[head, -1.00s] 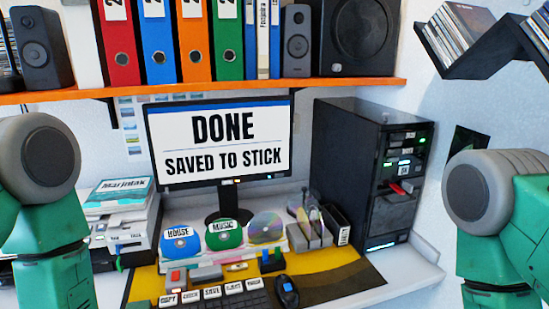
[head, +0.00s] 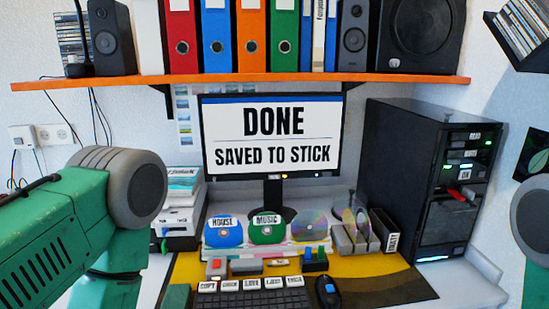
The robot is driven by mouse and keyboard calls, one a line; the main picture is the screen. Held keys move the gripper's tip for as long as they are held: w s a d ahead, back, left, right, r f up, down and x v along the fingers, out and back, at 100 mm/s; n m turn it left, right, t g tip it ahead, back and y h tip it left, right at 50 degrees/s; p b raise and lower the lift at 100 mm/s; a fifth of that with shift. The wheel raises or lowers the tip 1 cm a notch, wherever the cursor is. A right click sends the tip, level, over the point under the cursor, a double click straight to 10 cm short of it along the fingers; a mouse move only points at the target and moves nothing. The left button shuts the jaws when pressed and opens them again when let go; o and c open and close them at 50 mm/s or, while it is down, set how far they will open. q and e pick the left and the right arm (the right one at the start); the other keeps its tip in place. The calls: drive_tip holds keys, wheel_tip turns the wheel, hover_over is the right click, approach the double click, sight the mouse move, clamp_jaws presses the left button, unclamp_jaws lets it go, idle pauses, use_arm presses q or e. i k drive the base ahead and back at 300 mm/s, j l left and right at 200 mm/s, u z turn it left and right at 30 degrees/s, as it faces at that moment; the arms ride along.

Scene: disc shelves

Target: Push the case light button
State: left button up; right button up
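The black computer case (head: 398,170) stands upright at the right of the desk, its front turned toward me. Its front has small labelled drive panels with green lights (head: 488,135), a red piece (head: 458,193) sticking out and a bluish-white lit strip (head: 432,258) low down. I cannot tell which part is the light button. My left arm comes in at the left and my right arm shows only at the right edge. Neither gripper shows, and both arms are apart from the case.
The monitor (head: 270,178) reads "DONE SAVED TO STICK". Discs (head: 267,230), a keyboard (head: 255,300) and a mouse (head: 328,291) lie in front of it. A printer (head: 180,212) stands at left. An orange shelf (head: 240,79) with binders and speakers hangs above. A disc rack (head: 520,35) hangs at upper right.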

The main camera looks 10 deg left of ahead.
sight(458, 250)
drive_tip(key=i+j+u, duration=0.35)
drive_tip(key=j+u, duration=0.2)
drive_tip(key=z, duration=1.4)
